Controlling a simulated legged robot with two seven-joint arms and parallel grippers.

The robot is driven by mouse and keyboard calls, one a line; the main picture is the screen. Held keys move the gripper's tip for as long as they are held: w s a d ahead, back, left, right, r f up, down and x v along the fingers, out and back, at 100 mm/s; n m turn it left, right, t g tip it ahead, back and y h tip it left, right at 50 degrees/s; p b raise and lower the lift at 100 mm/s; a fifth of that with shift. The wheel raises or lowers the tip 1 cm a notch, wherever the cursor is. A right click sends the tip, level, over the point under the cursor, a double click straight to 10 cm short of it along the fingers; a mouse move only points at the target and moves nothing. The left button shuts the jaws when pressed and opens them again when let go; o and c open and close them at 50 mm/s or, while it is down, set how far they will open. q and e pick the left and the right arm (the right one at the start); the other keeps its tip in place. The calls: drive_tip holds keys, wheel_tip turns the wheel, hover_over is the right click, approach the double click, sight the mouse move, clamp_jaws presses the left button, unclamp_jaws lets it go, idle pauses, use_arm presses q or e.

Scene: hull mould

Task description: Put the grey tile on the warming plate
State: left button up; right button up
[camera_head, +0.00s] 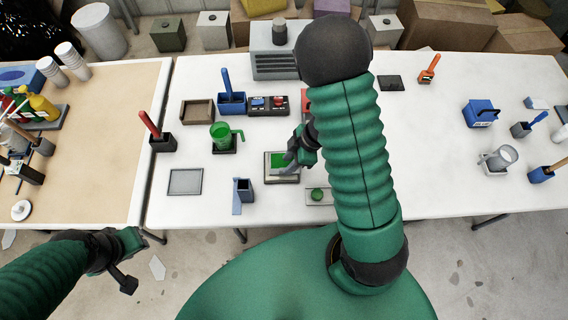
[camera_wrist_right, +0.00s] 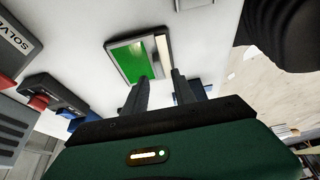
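A flat light-grey square with a dark edge (camera_head: 185,181) lies on the white table at the front left. It looks like the grey tile, but I cannot be sure. A shallow framed block with a green face (camera_head: 278,160) sits near the front middle; the right wrist view shows its green face (camera_wrist_right: 132,64) beside a pale strip. I cannot tell which thing is the warming plate. My right gripper (camera_head: 292,158) is over the framed block; in the right wrist view its two fingers (camera_wrist_right: 160,88) are apart with nothing seen between them. My left gripper (camera_head: 132,262) is open and empty, off the table's front edge.
A green mug (camera_head: 222,136), a blue holder (camera_head: 244,188), a wooden tray (camera_head: 198,112) and a red-and-blue button box (camera_head: 268,106) stand close by. A dark flat plate (camera_head: 391,83) lies at the back right. My right arm hides part of the table's middle.

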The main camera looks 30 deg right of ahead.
drive_tip(key=a+p+v, duration=0.1)
drive_tip(key=p+v, duration=0.2)
drive_tip(key=v, duration=0.5)
drive_tip(key=w+r+m+t+h, duration=0.4)
drive_tip(key=w+r+m+h, duration=0.1)
drive_tip(key=w+r+m, duration=0.25)
drive_tip(key=s+a+m+g+y, duration=0.1)
drive_tip(key=s+a+m+g, duration=0.2)
drive_tip(key=s+a, duration=0.5)
drive_tip(key=shift+s+a+r+m+g+b, duration=0.35)
drive_tip(key=shift+s+m, duration=0.2)
drive_tip(key=shift+s, duration=0.2)
drive_tip(key=shift+d+f, duration=0.1)
drive_tip(key=shift+d, duration=0.25)
drive_tip(key=shift+a, duration=0.15)
